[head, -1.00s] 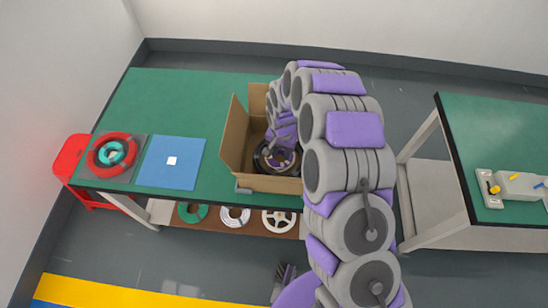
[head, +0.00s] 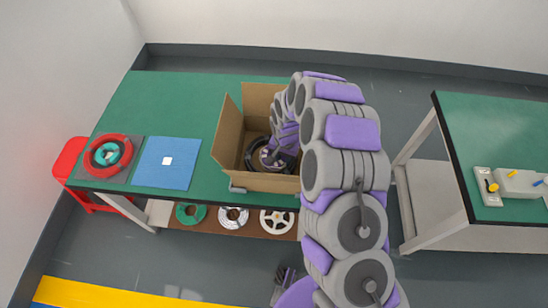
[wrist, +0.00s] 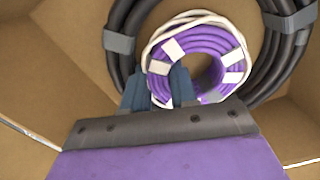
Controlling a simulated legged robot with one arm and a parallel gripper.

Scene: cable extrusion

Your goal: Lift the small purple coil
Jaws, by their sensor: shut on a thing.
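The small purple coil (wrist: 207,40) shows in the wrist view, bound with white ties, inside the cardboard box (head: 228,131). A larger black coil (wrist: 121,44) lies around and behind it in the box. My gripper (wrist: 160,86) is down inside the box, its fingers shut on the near left side of the purple coil. In the head view the coil (head: 267,158) is partly hidden by my arm. I cannot tell whether the purple coil is clear of the black one.
The box stands open on a green table (head: 120,95). To its left are a blue mat (head: 165,177) with a white square and a red coil (head: 93,158) around a green one. Several spools lie on the shelf below. Another table (head: 490,130) stands at right.

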